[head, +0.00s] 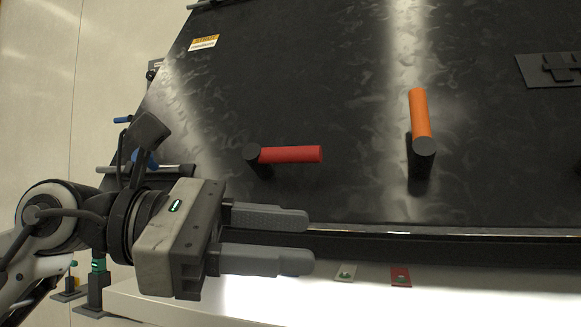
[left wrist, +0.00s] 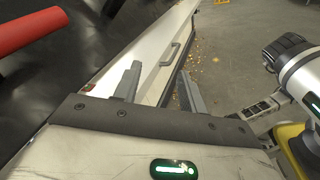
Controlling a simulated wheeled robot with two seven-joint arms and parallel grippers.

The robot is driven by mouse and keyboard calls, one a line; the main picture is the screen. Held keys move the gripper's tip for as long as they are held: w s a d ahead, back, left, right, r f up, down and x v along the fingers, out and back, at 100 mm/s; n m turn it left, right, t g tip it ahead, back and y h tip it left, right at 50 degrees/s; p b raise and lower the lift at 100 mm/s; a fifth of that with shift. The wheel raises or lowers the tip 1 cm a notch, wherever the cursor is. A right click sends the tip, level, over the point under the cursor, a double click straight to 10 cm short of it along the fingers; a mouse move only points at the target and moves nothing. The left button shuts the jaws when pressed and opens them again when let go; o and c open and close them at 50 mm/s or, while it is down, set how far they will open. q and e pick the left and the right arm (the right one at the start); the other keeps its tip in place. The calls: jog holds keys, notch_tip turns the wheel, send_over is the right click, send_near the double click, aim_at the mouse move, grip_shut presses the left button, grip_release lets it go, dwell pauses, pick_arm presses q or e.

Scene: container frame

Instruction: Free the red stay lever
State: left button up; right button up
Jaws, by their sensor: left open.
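The red stay lever (head: 290,154) is a red bar on a dark round pivot, on the black panel (head: 330,60). It lies level, pointing right from its pivot. In the left wrist view the red lever (left wrist: 28,30) shows at the top left. My left gripper (head: 308,240) is open and empty, below the red lever and apart from it, near the panel's lower edge. In the left wrist view its two fingers (left wrist: 158,82) stand apart with nothing between them. My right gripper is not in view.
An orange lever (head: 420,113) on a dark pivot stands nearly upright to the right of the red one. A white ledge (head: 450,305) runs below the panel, with a small red tag (head: 401,277) and a pale tag (head: 345,271).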

pick_arm(q)
jog(key=a+r+m+t+y, duration=0.2)
jog(key=a+r+t+y, duration=0.2)
jog(key=r+t, duration=0.15)
jog(key=t+y, duration=0.3)
jog(key=t, duration=0.2)
send_near(285, 151)
jog(key=shift+m+g, duration=0.25)
jog(key=shift+m, duration=0.05)
jog(key=p+x, duration=0.4)
jog(key=x, duration=0.6)
jog(key=shift+w+r, duration=0.15)
jog(key=shift+w, duration=0.05)
jog(key=shift+w+d, duration=0.3)
jog(key=shift+w, duration=0.1)
jog(key=shift+f, duration=0.25)
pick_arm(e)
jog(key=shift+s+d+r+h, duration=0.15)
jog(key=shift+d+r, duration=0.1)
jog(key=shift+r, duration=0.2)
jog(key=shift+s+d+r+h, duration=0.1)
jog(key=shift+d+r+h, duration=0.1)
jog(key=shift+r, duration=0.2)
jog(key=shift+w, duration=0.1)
pick_arm(q)
grip_shut()
